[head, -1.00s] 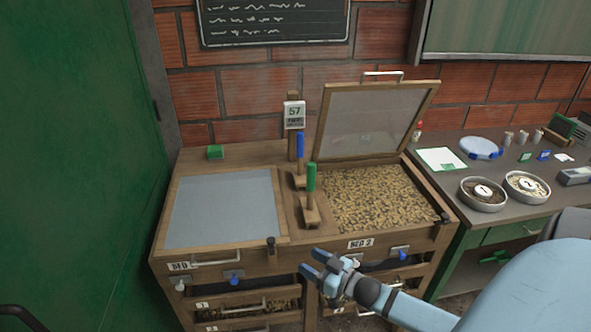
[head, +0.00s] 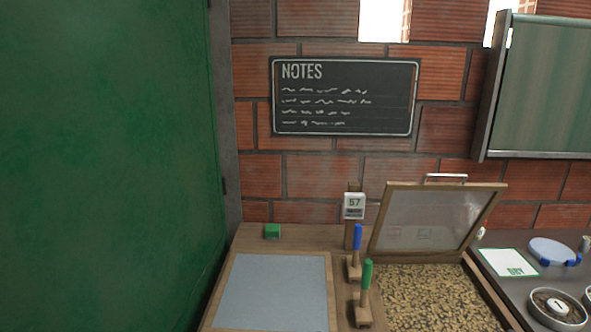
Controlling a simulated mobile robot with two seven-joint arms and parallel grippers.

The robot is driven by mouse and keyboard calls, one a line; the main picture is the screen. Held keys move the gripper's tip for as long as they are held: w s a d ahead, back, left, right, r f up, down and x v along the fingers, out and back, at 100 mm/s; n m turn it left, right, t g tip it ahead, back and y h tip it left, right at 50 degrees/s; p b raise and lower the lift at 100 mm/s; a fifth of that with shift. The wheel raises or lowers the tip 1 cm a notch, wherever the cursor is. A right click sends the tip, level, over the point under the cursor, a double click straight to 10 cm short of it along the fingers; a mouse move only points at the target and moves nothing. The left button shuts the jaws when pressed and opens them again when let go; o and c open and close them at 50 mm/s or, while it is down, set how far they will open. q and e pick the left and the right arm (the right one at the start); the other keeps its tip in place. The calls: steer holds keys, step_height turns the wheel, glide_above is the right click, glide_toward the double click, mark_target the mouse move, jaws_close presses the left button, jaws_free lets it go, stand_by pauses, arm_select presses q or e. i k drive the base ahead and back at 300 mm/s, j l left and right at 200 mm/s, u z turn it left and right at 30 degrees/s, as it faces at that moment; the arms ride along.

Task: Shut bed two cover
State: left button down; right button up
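The bed two cover (head: 428,218) is a wood-framed, pale panel with a metal handle (head: 446,177) on its upper edge. It stands raised, leaning back near the brick wall. Below it, bed two (head: 437,295) lies uncovered and full of light brown grains. To its left, the cover of the other bed (head: 270,290) lies flat and shut. Neither of my grippers shows in the head view now. The front edge of the cabinet and the bed labels are outside the frame.
A blue-handled tool (head: 356,240) and a green-handled tool (head: 367,276) stand upright between the beds. A post with a "57" display (head: 354,206) stands behind them. A side table at right holds a round dish (head: 556,308) and a card (head: 509,263).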

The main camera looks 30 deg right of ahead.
mark_target(499, 190)
steer(key=z, duration=1.8)
steer(key=i+j+z, duration=0.1)
steer(key=i+z, duration=0.25)
steer(key=i, duration=0.3)
